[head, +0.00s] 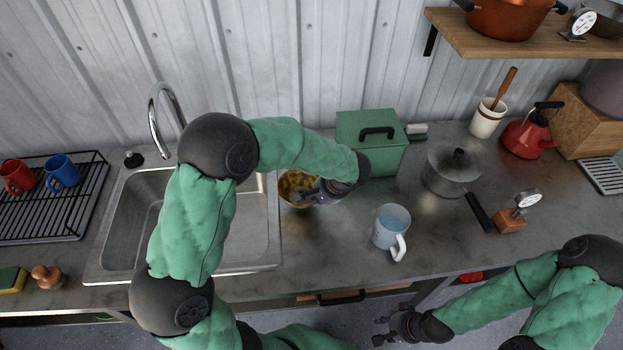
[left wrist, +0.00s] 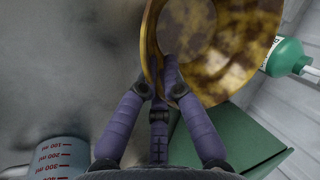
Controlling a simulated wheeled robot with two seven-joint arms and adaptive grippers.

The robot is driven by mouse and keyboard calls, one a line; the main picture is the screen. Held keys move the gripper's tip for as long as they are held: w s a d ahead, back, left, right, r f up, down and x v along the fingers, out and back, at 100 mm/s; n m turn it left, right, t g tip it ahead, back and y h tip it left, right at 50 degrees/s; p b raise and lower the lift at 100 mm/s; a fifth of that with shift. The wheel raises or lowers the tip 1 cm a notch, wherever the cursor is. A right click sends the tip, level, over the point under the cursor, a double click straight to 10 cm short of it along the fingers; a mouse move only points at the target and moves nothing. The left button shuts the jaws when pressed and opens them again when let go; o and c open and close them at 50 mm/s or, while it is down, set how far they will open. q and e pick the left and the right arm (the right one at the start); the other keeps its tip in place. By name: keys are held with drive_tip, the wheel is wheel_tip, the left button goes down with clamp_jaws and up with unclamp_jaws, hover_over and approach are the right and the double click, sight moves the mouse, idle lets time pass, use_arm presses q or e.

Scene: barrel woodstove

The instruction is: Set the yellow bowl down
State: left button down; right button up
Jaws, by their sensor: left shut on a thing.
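The yellow bowl (head: 288,184), mottled yellow and brown, is beside the sink's right edge in the head view, partly hidden by my left gripper. My left gripper (head: 308,194) is shut on the bowl's rim. In the left wrist view the bowl (left wrist: 232,75) fills the upper right, its rim between my fingers (left wrist: 168,80). I cannot tell whether the bowl touches the counter. My right gripper (head: 380,330) is open and empty, low over the floor in front of the counter.
A measuring cup (head: 391,227) stands right of the bowl. A green box (head: 372,135) is behind it. The sink (head: 250,238) lies to the left. Bare counter (head: 325,245) lies in front of the bowl.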

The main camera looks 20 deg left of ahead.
sight(314, 180)
use_arm(q)
drive_tip(key=w+a, duration=0.1)
drive_tip(key=w, duration=0.1)
drive_tip(key=w+a, duration=0.2)
drive_tip(key=w, duration=0.1)
drive_tip(key=w+a, duration=0.2)
drive_tip(key=w, duration=0.1)
drive_tip(key=shift+w, duration=0.1)
drive_tip(key=shift+f+b, duration=0.3)
drive_tip(key=shift+f, duration=1.45)
drive_tip(key=c, duration=1.4)
unclamp_jaws()
drive_tip(key=shift+f, duration=0.15)
